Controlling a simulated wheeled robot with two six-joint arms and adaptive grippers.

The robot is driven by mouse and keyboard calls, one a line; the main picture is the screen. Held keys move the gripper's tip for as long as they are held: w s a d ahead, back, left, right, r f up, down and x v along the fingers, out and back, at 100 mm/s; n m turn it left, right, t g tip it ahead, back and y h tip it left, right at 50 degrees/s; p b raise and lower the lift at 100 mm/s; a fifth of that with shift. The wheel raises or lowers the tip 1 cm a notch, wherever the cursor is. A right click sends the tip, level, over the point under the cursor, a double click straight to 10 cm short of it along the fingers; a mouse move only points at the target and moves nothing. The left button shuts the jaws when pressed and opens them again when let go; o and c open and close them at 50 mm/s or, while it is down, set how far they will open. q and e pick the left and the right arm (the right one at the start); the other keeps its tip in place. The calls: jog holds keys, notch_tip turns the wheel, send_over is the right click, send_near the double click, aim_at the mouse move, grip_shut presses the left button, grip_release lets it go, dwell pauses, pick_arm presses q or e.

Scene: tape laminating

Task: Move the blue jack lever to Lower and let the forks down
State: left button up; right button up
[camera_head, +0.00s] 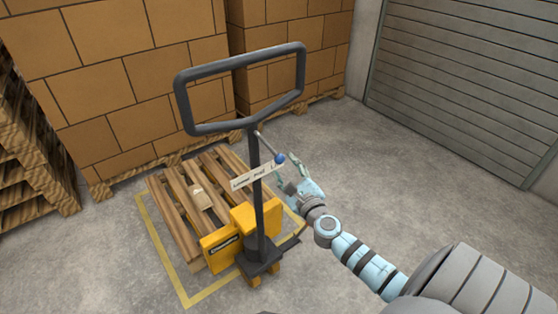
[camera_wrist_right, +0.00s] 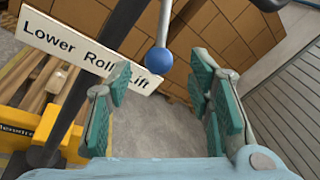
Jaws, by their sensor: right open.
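The blue ball knob of the jack lever (camera_head: 280,158) sits on a thin metal rod beside the handle column. In the right wrist view the blue knob (camera_wrist_right: 159,60) hangs ahead of the fingers, over the Lift end of the label plate (camera_wrist_right: 88,52) reading Lower, Roll, Lift. My right gripper (camera_head: 291,177) is open just below and right of the knob, with nothing between its teal fingers (camera_wrist_right: 163,100). The yellow pallet jack (camera_head: 222,246) stands with its dark looped handle (camera_head: 180,98) upright. Its forks are mostly hidden by the wooden pallet (camera_head: 172,219). My left gripper is out of view.
Stacked brown boxes (camera_head: 115,75) stand behind, and wooden pallets (camera_head: 20,165) are piled at left. Grey floor is clear toward the roller shutter (camera_head: 465,80) at right.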

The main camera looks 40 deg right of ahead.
aim_at(281, 162)
jog(key=x, duration=0.5)
jog(key=shift+w+f+b, duration=0.1)
jog(key=shift+w+b, duration=0.25)
grip_shut()
